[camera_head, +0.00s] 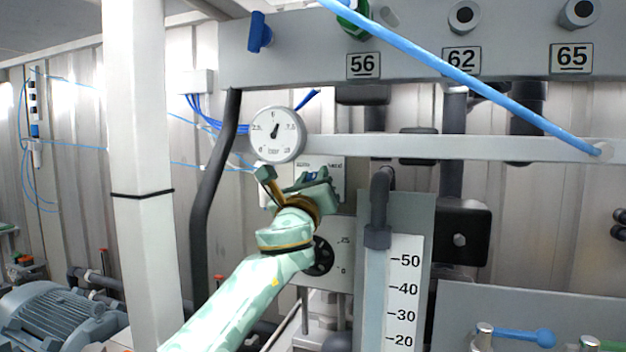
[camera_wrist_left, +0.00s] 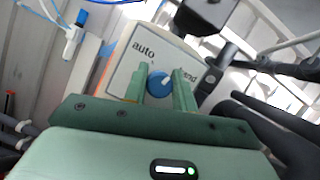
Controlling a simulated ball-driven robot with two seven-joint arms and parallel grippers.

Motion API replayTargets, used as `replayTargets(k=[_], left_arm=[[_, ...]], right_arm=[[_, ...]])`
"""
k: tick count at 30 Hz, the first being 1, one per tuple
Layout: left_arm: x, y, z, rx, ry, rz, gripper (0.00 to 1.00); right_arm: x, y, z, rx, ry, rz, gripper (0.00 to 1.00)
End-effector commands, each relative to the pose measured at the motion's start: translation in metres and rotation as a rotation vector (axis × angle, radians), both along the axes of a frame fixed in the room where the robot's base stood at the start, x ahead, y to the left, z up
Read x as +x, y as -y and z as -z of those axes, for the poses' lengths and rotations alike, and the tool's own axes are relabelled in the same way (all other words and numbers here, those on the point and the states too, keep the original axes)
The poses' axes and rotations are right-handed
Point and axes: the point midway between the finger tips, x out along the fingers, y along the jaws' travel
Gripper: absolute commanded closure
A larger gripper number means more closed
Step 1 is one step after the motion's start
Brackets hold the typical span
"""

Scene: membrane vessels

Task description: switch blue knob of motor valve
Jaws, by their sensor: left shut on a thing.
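The blue knob (camera_wrist_left: 159,84) shows in the left wrist view, on a pale panel (camera_wrist_left: 134,62) marked "auto" at left and partly hidden lettering ending in "nd" at right. A white mark on the knob points up and to the right. My left gripper (camera_wrist_left: 160,88) has its two green fingers on either side of the knob and is shut on it. In the head view my left gripper (camera_head: 305,182) reaches the panel below the round gauge, and the knob is mostly hidden there. My right gripper is in neither view.
A pressure gauge (camera_head: 277,135) sits just above my left gripper. A dark pipe (camera_head: 381,200) and a numbered scale (camera_head: 403,290) stand to the right. A light blue tube (camera_head: 440,66) crosses the upper right.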

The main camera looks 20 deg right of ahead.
Motion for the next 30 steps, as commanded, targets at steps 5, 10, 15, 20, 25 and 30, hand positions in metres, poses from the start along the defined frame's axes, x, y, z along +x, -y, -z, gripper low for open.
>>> replayTargets(k=[5,10,15,20,25,30], left_arm=[[0.0,0.0,0.0,-0.026,-0.018,0.0,0.96],[0.0,0.0,-0.001,-0.094,-0.065,-0.001,0.96],[0.0,0.0,-0.002,-0.203,-0.139,-0.001,0.96],[0.0,0.0,-0.004,-0.328,-0.224,-0.002,0.96],[0.0,-0.001,-0.005,-0.462,-0.314,-0.002,0.96],[0.001,-0.001,-0.004,-0.591,-0.402,-0.003,0.96]], right_arm=[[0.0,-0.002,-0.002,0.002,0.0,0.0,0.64],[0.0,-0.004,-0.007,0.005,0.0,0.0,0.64],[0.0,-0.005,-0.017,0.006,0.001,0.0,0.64],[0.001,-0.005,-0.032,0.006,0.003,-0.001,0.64],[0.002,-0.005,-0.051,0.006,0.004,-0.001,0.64],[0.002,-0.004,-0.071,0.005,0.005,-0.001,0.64]])
